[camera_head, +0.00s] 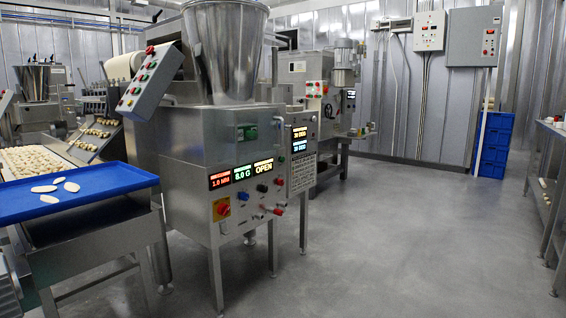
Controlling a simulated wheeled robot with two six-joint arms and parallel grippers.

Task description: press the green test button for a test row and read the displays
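The filling machine (205,135) stands left of centre with a steel hopper on top. Its front has a red display (219,180) that seems to read 1.0 with a small unit, a green display (242,173) reading about 8.0 G and a yellow display (263,165) reading OPEN. A side panel has a yellow and a blue display (299,140), seemingly 30 DEG and 20 DEG. The tilted control box (148,82) also has green and red buttons. Neither gripper shows.
A blue tray (100,182) with several pale flat pieces lies at the left on a steel conveyor frame. Another machine (312,90) stands behind. Blue crates (493,145) are stacked by the back wall. The grey floor (400,240) at the right is clear.

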